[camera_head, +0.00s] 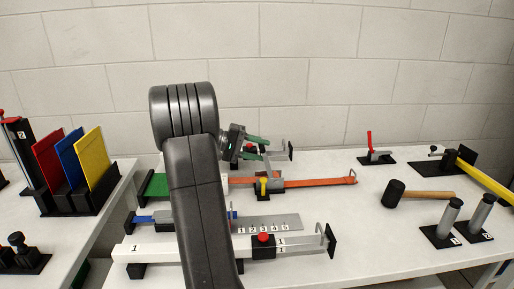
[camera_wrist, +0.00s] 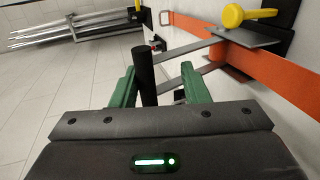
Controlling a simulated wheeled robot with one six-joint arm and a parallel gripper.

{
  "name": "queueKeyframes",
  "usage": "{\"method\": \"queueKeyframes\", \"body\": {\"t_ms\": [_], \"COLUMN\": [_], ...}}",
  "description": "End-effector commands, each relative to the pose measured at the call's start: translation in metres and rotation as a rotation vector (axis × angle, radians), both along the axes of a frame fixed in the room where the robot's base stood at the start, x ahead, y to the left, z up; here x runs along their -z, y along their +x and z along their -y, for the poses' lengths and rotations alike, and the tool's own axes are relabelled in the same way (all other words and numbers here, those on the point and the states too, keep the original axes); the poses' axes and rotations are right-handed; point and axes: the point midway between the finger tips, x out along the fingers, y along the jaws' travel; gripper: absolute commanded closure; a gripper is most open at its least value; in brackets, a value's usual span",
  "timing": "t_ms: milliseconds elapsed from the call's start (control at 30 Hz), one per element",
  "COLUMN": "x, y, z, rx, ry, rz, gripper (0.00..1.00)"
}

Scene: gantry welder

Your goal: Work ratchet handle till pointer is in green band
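The orange strap (camera_head: 310,183) runs across the table, with a ratchet body (camera_head: 268,195) and yellow knob (camera_head: 263,181) on it. In the wrist view, the strap (camera_wrist: 285,75) and yellow knob (camera_wrist: 232,16) are at upper right. A black upright ratchet handle grip (camera_wrist: 144,72) stands between the green fingers of my gripper (camera_wrist: 158,88), nearer the left finger, with grey bars behind it. My gripper (camera_head: 252,148) is open, with gaps beside the grip. A green piece (camera_head: 156,185) lies left of my arm. I cannot make out a pointer; my arm hides part of the mechanism.
In front are a numbered plate (camera_head: 268,225) and a white beam (camera_head: 160,251) with a red knob (camera_head: 263,238). A black-headed mallet (camera_head: 393,194) and a red-levered clamp (camera_head: 374,154) are to the right. Coloured panels (camera_head: 72,160) stand on the left table.

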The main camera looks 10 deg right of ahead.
Motion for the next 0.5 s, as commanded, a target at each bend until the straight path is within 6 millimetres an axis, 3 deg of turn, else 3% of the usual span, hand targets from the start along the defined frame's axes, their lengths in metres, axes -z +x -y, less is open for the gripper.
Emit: {"method": "queueKeyframes", "body": {"t_ms": [500], "x": [-0.0054], "y": [0.0008], "z": [-0.0040], "rx": [-0.003], "ry": [-0.002], "rz": [0.005], "gripper": [0.62]}}
